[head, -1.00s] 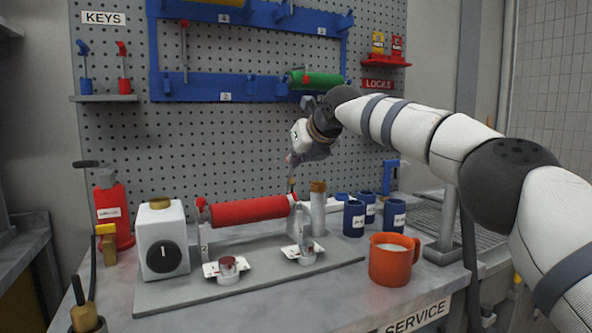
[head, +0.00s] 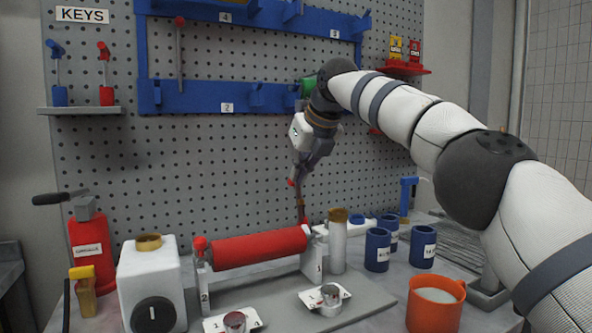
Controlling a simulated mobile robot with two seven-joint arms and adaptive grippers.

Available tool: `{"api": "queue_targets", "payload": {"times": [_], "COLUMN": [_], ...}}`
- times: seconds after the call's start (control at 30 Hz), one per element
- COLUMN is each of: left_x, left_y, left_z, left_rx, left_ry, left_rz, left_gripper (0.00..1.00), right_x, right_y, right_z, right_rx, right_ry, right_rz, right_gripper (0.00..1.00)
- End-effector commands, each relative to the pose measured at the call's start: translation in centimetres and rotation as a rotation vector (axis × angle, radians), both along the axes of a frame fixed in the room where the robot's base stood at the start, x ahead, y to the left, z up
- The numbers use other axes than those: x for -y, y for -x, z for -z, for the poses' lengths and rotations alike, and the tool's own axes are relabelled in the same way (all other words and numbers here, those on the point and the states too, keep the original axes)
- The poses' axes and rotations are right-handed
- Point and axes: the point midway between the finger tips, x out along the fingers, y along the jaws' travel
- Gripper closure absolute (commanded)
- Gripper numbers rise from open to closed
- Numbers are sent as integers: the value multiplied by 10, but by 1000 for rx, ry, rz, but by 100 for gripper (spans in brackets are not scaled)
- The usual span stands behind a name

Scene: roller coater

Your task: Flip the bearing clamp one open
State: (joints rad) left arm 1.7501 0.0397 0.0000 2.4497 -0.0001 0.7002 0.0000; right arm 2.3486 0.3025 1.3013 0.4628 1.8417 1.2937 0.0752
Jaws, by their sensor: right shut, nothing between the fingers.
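The red roller (head: 258,247) lies across two grey supports. The right support (head: 313,258), labelled 1, is the clamp one end; the left support (head: 203,282), labelled 2, carries a red knob (head: 200,243). A slim brownish upright piece (head: 301,208) stands above the right support; I cannot tell whether it is the clamp one lever. My right gripper (head: 294,181) is shut and empty, pointing down over that end, close to the upright piece. Contact between them cannot be made out. My left gripper is not in view.
A metal cylinder (head: 337,247) stands right of the roller, with several blue cups (head: 377,250) beyond. An orange mug (head: 434,306) stands at the front right. A white box with a dial (head: 152,285) stands left. Small metal cups (head: 331,294) sit in front. A pegboard (head: 230,160) is behind.

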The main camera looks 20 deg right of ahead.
Motion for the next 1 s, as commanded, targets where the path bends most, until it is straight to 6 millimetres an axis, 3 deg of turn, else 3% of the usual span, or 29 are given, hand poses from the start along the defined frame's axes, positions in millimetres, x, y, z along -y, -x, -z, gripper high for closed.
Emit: {"api": "queue_targets", "payload": {"times": [0.6,1.0], "left_x": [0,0], "left_y": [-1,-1], "left_z": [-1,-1], "left_rx": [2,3], "left_ry": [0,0], "left_rz": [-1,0], "left_gripper": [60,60], "right_x": [0,5], "right_y": [4,59], "right_z": [-6,-72], "right_rx": [0,-1], "right_ry": [0,0], "right_rz": [0,0], "right_gripper": [100,100]}}
